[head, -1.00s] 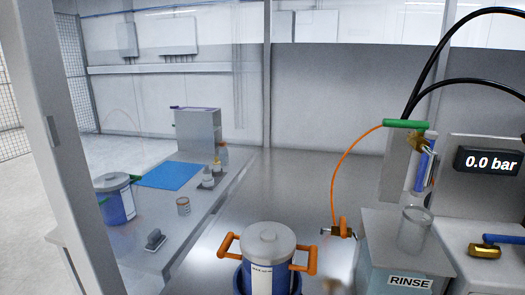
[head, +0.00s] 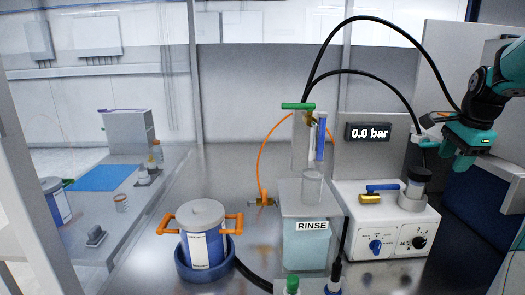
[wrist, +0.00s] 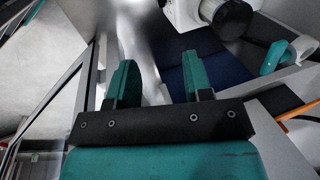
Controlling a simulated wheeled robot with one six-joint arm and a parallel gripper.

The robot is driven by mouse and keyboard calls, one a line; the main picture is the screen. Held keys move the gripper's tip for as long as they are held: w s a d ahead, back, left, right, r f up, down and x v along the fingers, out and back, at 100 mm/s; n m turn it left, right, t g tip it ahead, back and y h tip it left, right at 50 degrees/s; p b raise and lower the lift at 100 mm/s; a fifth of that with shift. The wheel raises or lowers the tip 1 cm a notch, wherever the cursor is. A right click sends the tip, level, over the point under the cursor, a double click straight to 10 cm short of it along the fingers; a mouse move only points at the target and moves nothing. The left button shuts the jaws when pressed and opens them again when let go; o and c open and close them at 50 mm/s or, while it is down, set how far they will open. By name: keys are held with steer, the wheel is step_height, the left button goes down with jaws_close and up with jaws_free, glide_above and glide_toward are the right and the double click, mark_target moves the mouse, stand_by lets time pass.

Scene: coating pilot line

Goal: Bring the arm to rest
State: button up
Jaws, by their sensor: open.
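My gripper (head: 456,160) is at the far right of the head view, raised at the end of my dark and teal arm. It hangs above and to the right of the white control box (head: 380,248). In the wrist view my gripper (wrist: 161,85) shows two teal fingers spread apart with nothing between them. The fingers appear to touch nothing.
A black-capped jar (head: 416,182) stands on the control box, close to the gripper. A teal handle (head: 428,144) and black hoses (head: 312,68) are near it. The rinse tank (head: 305,250) and an orange-handled blue pot (head: 205,248) stand left. Bare bench lies behind the pot.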

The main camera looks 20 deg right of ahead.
steer(key=w+a+f+n+y, duration=0.15)
steer(key=a+n, duration=0.65)
steer(key=a, duration=0.8)
steer(key=w+a+f+n+y, duration=0.15)
steer(key=a+n, duration=0.55)
steer(key=a, duration=0.8)
steer(key=s+a+f+n+g+y+b, duration=0.1)
steer(key=s+a+f+n+g+y, duration=0.1)
steer(key=s+a+n, duration=1.2)
steer(key=s+a, duration=0.2)
steer(key=a, duration=0.1)
steer(key=shift+a+f+g, duration=0.35)
steer(key=shift+f+g, duration=0.05)
